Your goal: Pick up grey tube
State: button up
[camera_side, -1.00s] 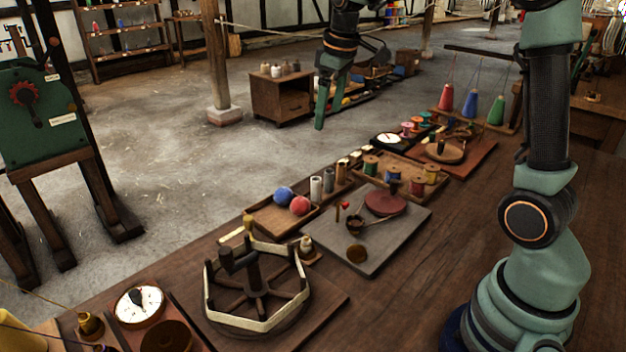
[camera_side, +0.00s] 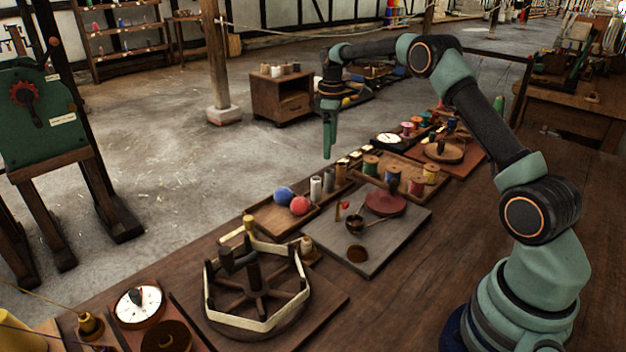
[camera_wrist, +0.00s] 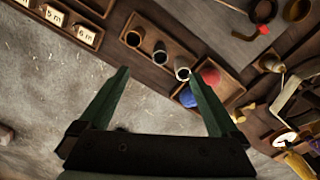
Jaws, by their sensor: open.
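My gripper (camera_side: 327,156) is open and empty, pointing down above and apart from the tubes. In the wrist view my gripper (camera_wrist: 162,78) has its fingers spread wide, with the tubes ahead between and beyond the tips.
A blue ball (camera_side: 284,196) and a red ball (camera_side: 299,205) lie in the tray beside the pale tube. A grey board (camera_side: 390,246) with a small cup and a disc is nearby. Thread spools (camera_side: 371,164) stand behind to the right. Bare floor lies left of the bench.

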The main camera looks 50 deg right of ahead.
aim_at(330, 171)
notch_tip(330, 171, down, 9)
dwell(0.5)
jog(key=c, duration=1.5)
jog(key=shift+r, duration=4.05)
jog(key=shift+c, duration=0.2)
jog(key=shift+a, duration=0.1)
